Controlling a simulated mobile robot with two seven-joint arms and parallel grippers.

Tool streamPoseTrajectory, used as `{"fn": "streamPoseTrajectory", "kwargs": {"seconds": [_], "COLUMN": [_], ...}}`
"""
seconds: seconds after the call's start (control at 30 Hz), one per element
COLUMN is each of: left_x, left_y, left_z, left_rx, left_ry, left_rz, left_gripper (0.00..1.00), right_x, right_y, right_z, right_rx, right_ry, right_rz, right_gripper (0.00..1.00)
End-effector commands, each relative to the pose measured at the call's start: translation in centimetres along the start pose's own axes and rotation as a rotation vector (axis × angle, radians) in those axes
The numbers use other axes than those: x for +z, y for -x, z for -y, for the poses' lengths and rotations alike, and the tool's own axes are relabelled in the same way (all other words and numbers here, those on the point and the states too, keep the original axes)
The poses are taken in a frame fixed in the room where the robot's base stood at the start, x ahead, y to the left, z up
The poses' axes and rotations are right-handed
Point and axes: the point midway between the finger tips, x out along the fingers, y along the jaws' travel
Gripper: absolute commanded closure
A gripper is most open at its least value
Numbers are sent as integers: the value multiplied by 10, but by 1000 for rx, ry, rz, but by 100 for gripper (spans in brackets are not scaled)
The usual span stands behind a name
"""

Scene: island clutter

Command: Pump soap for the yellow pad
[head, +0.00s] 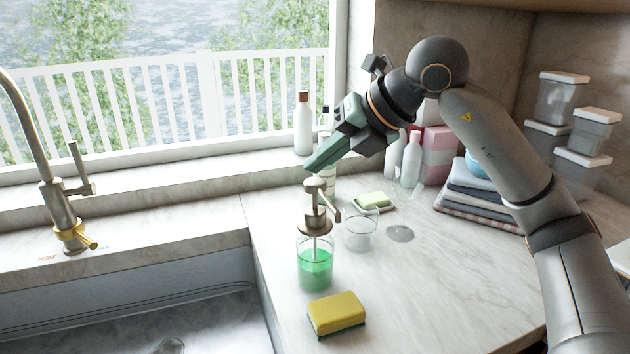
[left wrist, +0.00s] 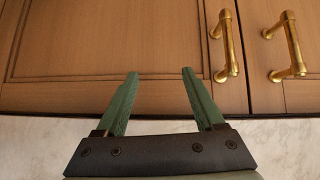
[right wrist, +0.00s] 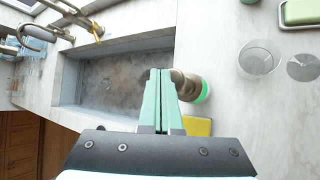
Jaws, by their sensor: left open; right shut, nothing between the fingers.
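The soap pump bottle (head: 315,262) stands on the counter right of the sink, with green liquid and a bronze pump head (head: 315,195). The yellow pad (head: 337,313), a sponge with a green underside, lies on the counter in front of the bottle. My right gripper (head: 310,168) is shut and empty, its fingertips just above the pump head; I cannot tell whether they touch it. In the right wrist view the shut fingers (right wrist: 158,75) are beside the pump head (right wrist: 187,84), with the yellow pad (right wrist: 197,126) partly hidden. My left gripper (left wrist: 160,75) is open and empty, facing cabinet doors.
A clear glass (head: 359,233) stands right of the bottle, with a soap dish (head: 373,202) behind it. The sink (head: 130,310) and faucet (head: 58,205) are at left. Bottles, folded towels (head: 478,195) and stacked containers (head: 585,140) stand at the back right.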

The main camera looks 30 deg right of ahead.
Motion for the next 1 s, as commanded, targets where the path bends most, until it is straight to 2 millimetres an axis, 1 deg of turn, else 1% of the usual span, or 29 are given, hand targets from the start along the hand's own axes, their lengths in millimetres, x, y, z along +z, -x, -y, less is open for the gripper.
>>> {"fn": "streamPoseTrajectory", "kwargs": {"seconds": [0.17,1.0], "left_x": [4,9], "left_y": [-4,-7], "left_z": [0,0], "left_rx": [0,0], "left_ry": [0,0], "left_rz": [0,2], "left_gripper": [30,30], "right_x": [-4,-6], "right_y": [-5,-9], "right_z": [4,7], "right_rx": [0,0], "right_ry": [0,0], "right_rz": [1,0], "right_gripper": [100,100]}}
